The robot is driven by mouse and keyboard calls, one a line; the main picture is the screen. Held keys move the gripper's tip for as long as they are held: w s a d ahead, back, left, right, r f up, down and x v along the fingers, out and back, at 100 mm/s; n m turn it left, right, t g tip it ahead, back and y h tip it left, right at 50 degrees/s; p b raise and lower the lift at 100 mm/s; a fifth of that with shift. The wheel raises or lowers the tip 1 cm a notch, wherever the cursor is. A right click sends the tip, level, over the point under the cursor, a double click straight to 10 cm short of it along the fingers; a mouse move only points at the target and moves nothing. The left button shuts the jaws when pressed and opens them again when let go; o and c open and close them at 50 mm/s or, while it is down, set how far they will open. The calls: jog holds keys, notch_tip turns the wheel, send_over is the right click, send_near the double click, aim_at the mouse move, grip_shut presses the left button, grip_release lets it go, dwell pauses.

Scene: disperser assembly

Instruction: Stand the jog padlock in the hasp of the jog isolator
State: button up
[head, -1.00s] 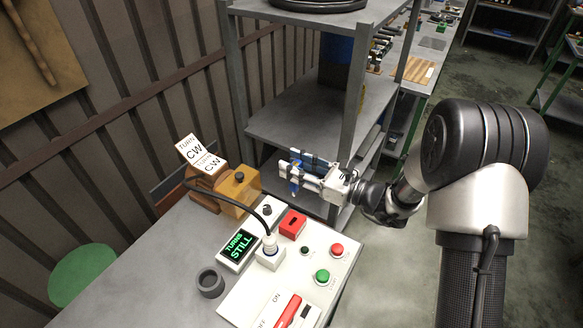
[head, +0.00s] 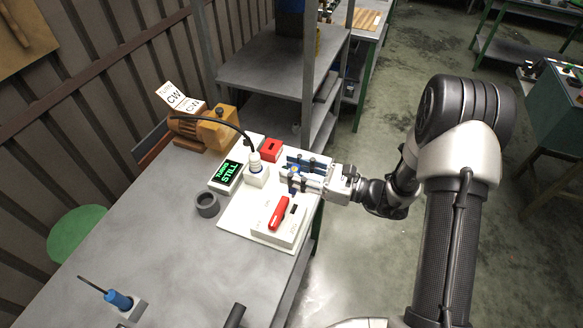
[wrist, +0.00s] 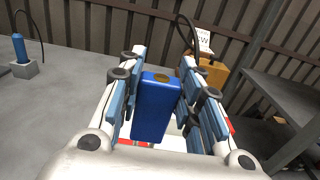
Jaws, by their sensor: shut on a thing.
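The blue padlock (wrist: 154,107) is a tall blue block between the two fingers of my gripper (wrist: 158,95) in the wrist view. In the head view my gripper (head: 294,174) is shut on it, over the back right of the white panel, and only a little of the padlock (head: 293,186) shows. The jog isolator (head: 271,232) is a white box at the panel's front right with a red handle (head: 279,213). A dark mark (head: 294,209) beside the handle may be its hasp; it is too small to tell. The padlock appears apart from the isolator.
A red block (head: 271,149), a green display (head: 229,172) and a grey ring (head: 207,204) are nearby. A shelf (head: 270,75) stands behind.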

aim_at(294, 194)
jog(key=shift+f, duration=0.15)
jog(key=shift+f+b, duration=2.2)
jog(key=shift+f, duration=0.55)
jog(key=shift+f+b, duration=1.6)
jog(key=shift+f, duration=0.55)
jog(key=o, duration=1.2)
jog(key=v, duration=1.2)
